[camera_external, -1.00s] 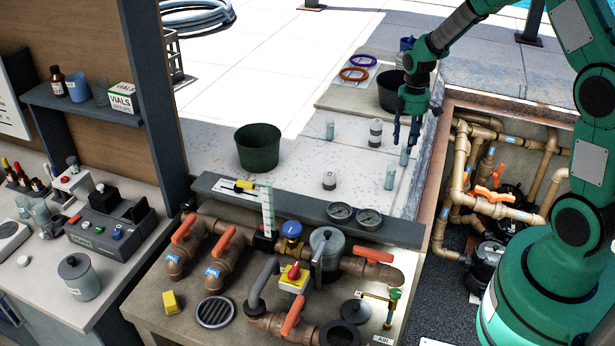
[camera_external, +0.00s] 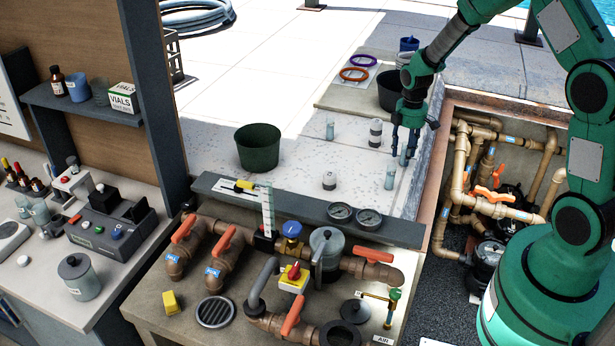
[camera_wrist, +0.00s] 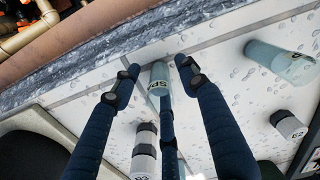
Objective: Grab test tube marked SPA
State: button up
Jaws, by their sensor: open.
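The test tube marked SPA (camera_wrist: 159,78) is pale grey-green. In the wrist view it stands on the speckled white ledge, between the tips of my gripper's (camera_wrist: 160,88) dark blue fingers. The fingers are spread, with gaps showing beside the tube. In the external view my gripper (camera_external: 403,150) points down over the ledge, its fingers around the tube (camera_external: 404,158), which they partly hide. Another similar tube (camera_wrist: 280,62) is at the upper right in the wrist view; its marking is hard to read.
In the external view, other tubes (camera_external: 390,178) (camera_external: 330,131) and grey-white vials (camera_external: 376,135) (camera_external: 329,181) stand nearby on the ledge (camera_external: 300,165). A black pot (camera_external: 389,92) is close behind my gripper. The pipe pit (camera_external: 450,210) lies to the right.

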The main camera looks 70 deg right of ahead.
aim_at(406, 143)
jog(key=c, duration=1)
jog(key=shift+r, duration=0.7)
notch_tip(406, 143, up, 2)
jog(key=shift+r, duration=0.1)
jog(key=s+a, duration=0.3)
jog(key=s, duration=0.1)
jog(key=s+a+r, duration=0.1)
jog(key=s+a, duration=0.3)
jog(key=s+a+b, duration=0.1)
jog(key=s+a, duration=0.2)
jog(key=s, duration=0.1)
jog(key=shift+a+r, duration=0.2)
jog(key=shift+a, duration=0.1)
